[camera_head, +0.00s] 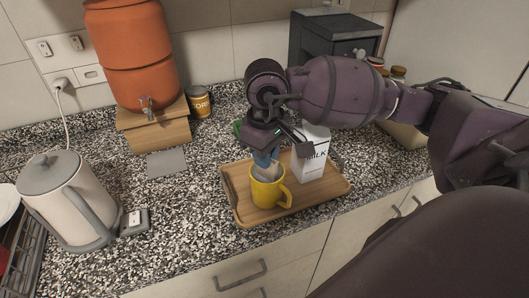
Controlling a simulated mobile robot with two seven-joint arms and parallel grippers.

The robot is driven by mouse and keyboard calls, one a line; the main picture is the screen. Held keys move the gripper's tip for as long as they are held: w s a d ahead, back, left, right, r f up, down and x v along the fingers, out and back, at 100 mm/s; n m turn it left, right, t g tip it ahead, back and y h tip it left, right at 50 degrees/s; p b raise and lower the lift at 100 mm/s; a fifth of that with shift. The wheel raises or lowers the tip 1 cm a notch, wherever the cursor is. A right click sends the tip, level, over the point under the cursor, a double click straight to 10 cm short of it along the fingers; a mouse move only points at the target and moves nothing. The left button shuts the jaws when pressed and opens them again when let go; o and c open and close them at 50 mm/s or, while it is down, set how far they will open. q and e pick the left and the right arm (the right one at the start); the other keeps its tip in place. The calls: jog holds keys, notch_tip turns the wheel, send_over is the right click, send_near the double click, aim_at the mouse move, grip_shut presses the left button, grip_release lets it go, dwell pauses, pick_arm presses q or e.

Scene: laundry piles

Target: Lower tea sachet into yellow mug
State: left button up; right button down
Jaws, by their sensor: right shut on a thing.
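The yellow mug (266,193) stands upright on a wooden tray (318,197), its handle toward the right. My right gripper (264,150) is directly above the mug, pointing down. It is shut on the tea sachet (267,171), a pale greyish piece that hangs at the mug's mouth. The lower part of the sachet seems to be inside the rim; how deep it hangs is hard to tell. The fingertips are small and partly hidden by the wrist. My left gripper is not in view.
A milk carton (311,153) stands on the tray, close right of the mug and behind it. A kettle (70,197) is at the left, and an orange dispenser (133,55) on a wooden stand is at the back.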

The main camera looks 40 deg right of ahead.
jog(key=c, duration=1)
grip_release()
jog(key=shift+c, duration=0.2)
notch_tip(320, 180, up, 11)
jog(key=shift+f, duration=0.15)
